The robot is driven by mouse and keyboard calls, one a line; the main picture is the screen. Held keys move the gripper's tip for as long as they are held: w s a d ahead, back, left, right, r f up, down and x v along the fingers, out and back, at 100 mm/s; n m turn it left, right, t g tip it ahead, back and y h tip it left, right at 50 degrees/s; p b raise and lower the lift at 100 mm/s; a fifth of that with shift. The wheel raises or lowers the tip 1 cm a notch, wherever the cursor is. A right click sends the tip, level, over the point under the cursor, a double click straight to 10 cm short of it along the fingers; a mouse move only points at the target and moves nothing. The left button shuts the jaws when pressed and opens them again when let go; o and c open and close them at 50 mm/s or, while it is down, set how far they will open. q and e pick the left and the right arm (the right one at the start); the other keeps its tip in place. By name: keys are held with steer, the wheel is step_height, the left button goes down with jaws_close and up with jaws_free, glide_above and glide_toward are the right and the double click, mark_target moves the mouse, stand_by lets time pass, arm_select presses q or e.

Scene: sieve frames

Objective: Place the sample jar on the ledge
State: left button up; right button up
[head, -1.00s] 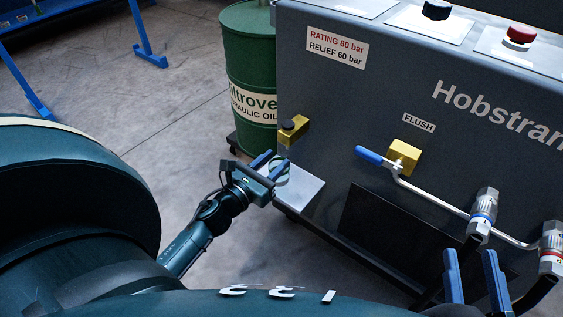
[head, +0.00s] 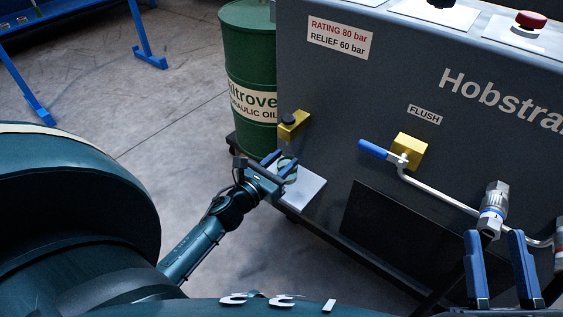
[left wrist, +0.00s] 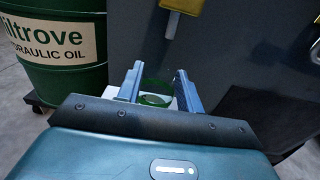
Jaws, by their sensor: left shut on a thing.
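My left gripper (head: 279,163) is shut on the sample jar (head: 289,171), a small clear-looking jar with green in it. The left wrist view shows the jar (left wrist: 156,99) between the two blue fingers (left wrist: 158,88). The ledge (head: 308,190) is a pale metal plate low on the left end of the dark cabinet. In the head view the jar overlaps the ledge's far left part. I cannot tell whether the jar touches the ledge. My right gripper (head: 501,268) is open and empty at the lower right, in front of the cabinet.
A brass sampling block (head: 293,124) sticks out of the cabinet (head: 340,110) above the ledge. A green oil drum (head: 250,60) stands just behind and to the left. A blue-handled flush valve (head: 408,150) and metal pipe are on the cabinet front.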

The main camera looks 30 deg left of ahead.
arm_select(q)
steer(key=o, duration=1.3)
steer(key=shift+c, duration=0.2)
arm_select(e)
steer(key=shift+r, duration=0.1)
arm_select(q)
steer(key=shift+r, duration=0.1)
steer(key=s+p, duration=0.2)
steer(key=s, duration=1)
steer(key=shift+a, duration=0.45)
arm_select(e)
steer(key=shift+s+a+f+m+g+h, duration=0.1)
steer(key=shift+s+f+m+g+h, duration=0.2)
steer(key=shift+f, duration=0.35)
steer(key=shift+s+f+m+g+h, duration=0.1)
steer(key=shift+f+m+g+h, duration=0.1)
steer(key=shift+f+m+h, duration=0.3)
